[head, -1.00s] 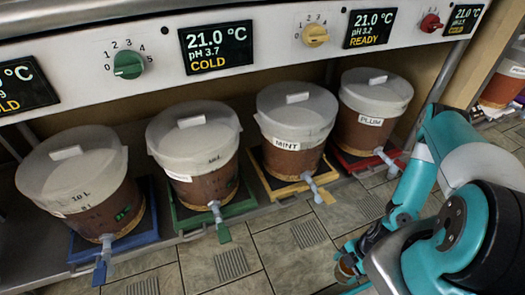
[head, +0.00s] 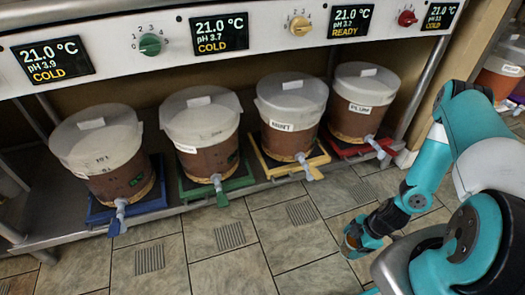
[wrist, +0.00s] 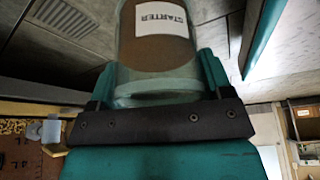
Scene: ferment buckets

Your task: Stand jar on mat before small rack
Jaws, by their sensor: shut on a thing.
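My gripper (wrist: 155,85) is shut on a glass jar (wrist: 158,55) with brown contents and a white STARTER label (wrist: 161,21). In the wrist view the jar sits between the two teal fingers, its near end clear glass and its far end cut off by the picture edge. In the head view my gripper (head: 360,240) holds the jar (head: 350,246) out over the tiled floor, in front of the bucket bench and partly hidden by the gripper. I cannot make out the mat or the small rack in either view.
Lidded buckets stand on a low shelf on blue (head: 125,212), green (head: 233,183), yellow (head: 318,158) and red (head: 386,140) trays, their taps pointing out. A control panel (head: 265,32) with knobs runs above. Tiled floor (head: 265,235) in front is clear.

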